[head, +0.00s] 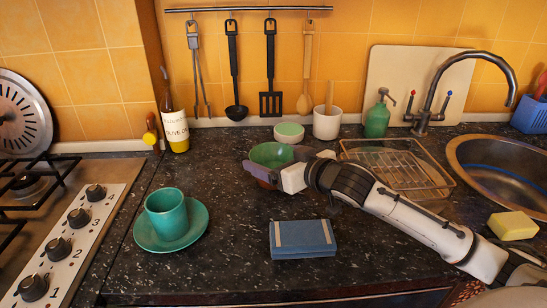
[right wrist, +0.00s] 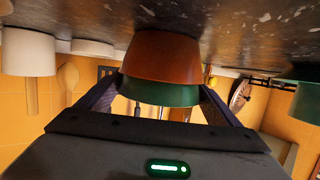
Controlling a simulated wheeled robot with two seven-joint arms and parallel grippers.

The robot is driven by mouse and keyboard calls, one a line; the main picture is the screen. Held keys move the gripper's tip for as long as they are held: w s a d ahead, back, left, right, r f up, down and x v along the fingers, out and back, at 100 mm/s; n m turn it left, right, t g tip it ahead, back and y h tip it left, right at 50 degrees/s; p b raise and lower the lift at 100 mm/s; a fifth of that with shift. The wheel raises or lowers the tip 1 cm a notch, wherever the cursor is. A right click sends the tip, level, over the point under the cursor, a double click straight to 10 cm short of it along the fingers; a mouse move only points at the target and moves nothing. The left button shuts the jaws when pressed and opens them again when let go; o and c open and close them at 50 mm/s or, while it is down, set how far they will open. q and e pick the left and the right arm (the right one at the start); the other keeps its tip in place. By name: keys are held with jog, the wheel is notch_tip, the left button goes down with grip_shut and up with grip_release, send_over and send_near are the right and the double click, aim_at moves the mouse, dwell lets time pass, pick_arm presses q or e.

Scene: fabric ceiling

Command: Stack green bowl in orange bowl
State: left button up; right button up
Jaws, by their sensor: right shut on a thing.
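The orange bowl stands on the dark counter and is mostly hidden by the gripper in the head view. My left gripper is not in view.
A white pot (head: 327,124) and a small green-topped dish (head: 289,133) stand behind.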

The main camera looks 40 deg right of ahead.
jog(key=o, duration=1)
jog(key=shift+f, duration=0.4)
jog(key=shift+o, duration=0.2)
jog(key=shift+r, duration=0.15)
jog(key=shift+s+r, duration=0.15)
jog(key=shift+r, duration=0.5)
jog(key=v, duration=1.1)
jog(key=shift+s, duration=0.35)
jog(key=shift+r, duration=0.15)
